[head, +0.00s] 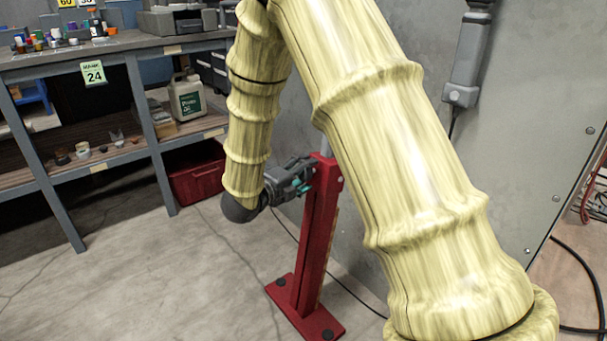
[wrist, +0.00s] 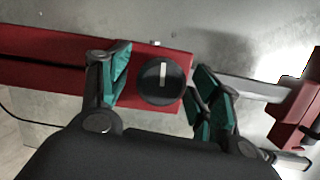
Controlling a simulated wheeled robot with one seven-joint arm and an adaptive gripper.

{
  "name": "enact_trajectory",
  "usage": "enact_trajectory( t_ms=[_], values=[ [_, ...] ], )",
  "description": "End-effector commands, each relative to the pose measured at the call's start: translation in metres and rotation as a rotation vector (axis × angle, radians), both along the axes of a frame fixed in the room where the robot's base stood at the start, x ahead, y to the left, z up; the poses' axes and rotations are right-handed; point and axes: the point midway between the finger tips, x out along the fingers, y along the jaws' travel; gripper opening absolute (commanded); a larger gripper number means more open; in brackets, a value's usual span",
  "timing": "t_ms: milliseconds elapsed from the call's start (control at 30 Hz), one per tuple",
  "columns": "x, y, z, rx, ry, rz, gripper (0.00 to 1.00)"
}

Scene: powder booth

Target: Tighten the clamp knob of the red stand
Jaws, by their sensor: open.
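The red stand (head: 317,240) stands upright on the floor on a flat red foot, partly hidden by my arm in the head view. In the wrist view its red post (wrist: 50,62) runs across the picture. The clamp knob (wrist: 160,82) is round and black with a pale line across its face, on the post's end. My gripper (wrist: 160,90) has teal-padded fingers. It is open, with one finger on each side of the knob and visible gaps. Whether the fingertips reach past the knob's face I cannot tell. In the head view my gripper (head: 306,176) is at the stand's top; the knob is hidden there.
A workbench (head: 110,42) with jars and equipment stands at the left, with a red crate (head: 195,178) under its end. A grey metal panel (head: 545,130) is behind the stand. Cables lie on the floor. The floor left of the stand is clear.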

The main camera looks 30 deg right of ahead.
Motion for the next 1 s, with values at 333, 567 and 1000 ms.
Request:
enact_trajectory(
  t_ms=[333, 567, 1000],
  values=[
    [-0.005, 0.017, 0.003, -0.001, -0.001, 0.002, 0.63],
    [-0.018, 0.056, 0.008, -0.001, -0.001, 0.002, 0.63],
    [-0.035, 0.11, 0.015, 0.0, -0.001, 0.002, 0.63]
  ],
)
